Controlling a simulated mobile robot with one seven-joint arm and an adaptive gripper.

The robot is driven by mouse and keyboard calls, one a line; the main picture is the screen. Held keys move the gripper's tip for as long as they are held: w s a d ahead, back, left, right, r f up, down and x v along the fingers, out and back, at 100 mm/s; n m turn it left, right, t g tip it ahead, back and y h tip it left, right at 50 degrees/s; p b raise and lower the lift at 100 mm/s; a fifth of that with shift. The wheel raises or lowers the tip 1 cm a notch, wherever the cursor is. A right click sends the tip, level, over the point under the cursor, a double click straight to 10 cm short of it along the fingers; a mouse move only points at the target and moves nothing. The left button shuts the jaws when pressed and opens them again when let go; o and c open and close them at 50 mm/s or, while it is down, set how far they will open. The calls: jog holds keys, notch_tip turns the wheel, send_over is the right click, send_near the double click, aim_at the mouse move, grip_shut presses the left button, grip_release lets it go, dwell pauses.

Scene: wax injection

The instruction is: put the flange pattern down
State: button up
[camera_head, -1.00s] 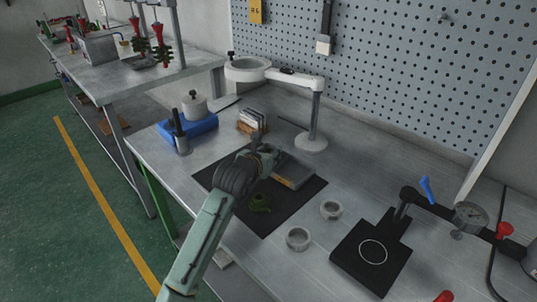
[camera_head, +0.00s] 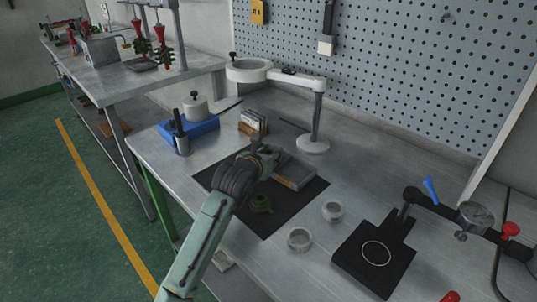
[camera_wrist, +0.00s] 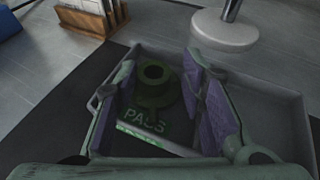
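Another green flange pattern (camera_head: 261,203) lies on the black mat (camera_head: 270,222), in front of the tray.
A rack of cards (camera_head: 252,123) stands behind the tray. The white ring-lamp stand (camera_head: 313,145) is behind it to the right. Two pale rings (camera_head: 299,238) and a black gauge plate (camera_head: 357,262) are at the right. A blue tray (camera_head: 203,128) is at the left.

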jog(key=shift+s+d+f+p, duration=0.1)
jog(key=shift+d+f+p, duration=0.2)
jog(key=shift+p, duration=0.35)
jog(key=b+v, duration=0.1)
jog(key=v, duration=0.3)
jog(key=b+v, duration=0.1)
jog(key=v, duration=0.3)
jog(key=r+b+v, duration=0.1)
jog(key=v, duration=0.3)
jog(key=shift+r, duration=0.1)
